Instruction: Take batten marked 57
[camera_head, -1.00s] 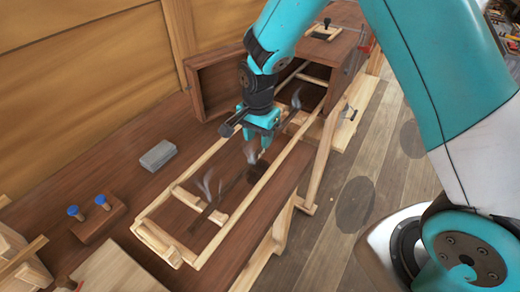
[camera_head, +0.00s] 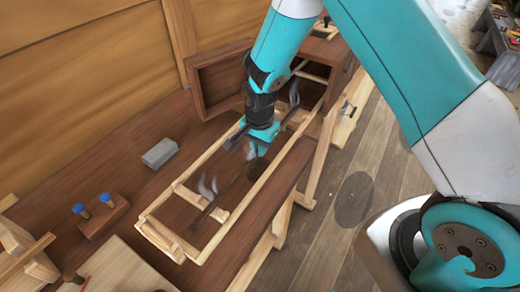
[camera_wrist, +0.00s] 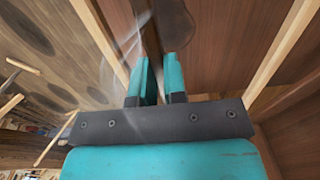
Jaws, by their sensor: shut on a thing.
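My gripper (camera_head: 257,152) hangs over the long pale wooden frame (camera_head: 262,190) that runs along the brown plank. In the wrist view its two teal fingers (camera_wrist: 160,75) are close together, shut on a thin brown piece (camera_wrist: 151,35) that shows narrowly between them. I cannot read a number on it, so I cannot tell whether it is batten 57. Faint steam rises around the fingers. Another wisp of steam (camera_head: 208,186) rises inside the near end of the frame. No mark 57 is legible in either view.
An open brown box (camera_head: 222,80) stands behind the frame. A grey block (camera_head: 160,153) and a wooden block with blue-topped pegs (camera_head: 103,215) lie to the left. Frame rails run close on both sides of my gripper. Open plank floor lies to the right.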

